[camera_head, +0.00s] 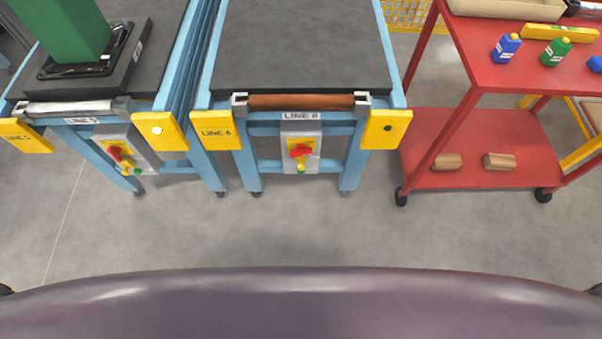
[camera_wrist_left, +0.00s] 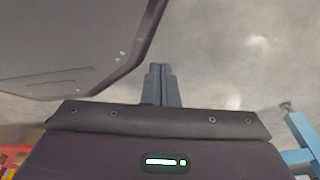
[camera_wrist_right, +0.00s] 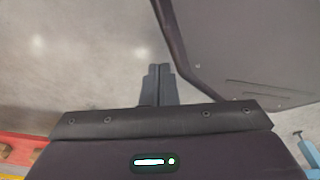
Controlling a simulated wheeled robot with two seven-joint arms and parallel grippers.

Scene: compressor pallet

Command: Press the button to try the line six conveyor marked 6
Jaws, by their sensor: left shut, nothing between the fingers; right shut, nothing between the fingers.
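The line six conveyor (camera_head: 303,50) stands in the middle of the head view, with a dark empty belt, a copper-coloured end roller (camera_head: 300,102) and blue legs. A yellow plate marked 6 (camera_head: 217,130) is at its left corner. A grey control box (camera_head: 301,150) under the roller carries a red part on a yellow plate (camera_head: 300,151), with a small green button (camera_head: 301,168) low on it. My left gripper (camera_wrist_left: 160,66) shows in the left wrist view, shut and empty above the floor. My right gripper (camera_wrist_right: 159,67) shows in the right wrist view, also shut and empty. Neither shows in the head view.
The line five conveyor (camera_head: 165,60), with its own control box (camera_head: 127,152) and a green load (camera_head: 70,30), stands at left. A red wheeled cart (camera_head: 500,125) with bottles and brown blocks stands at right. The floor before line six is clear.

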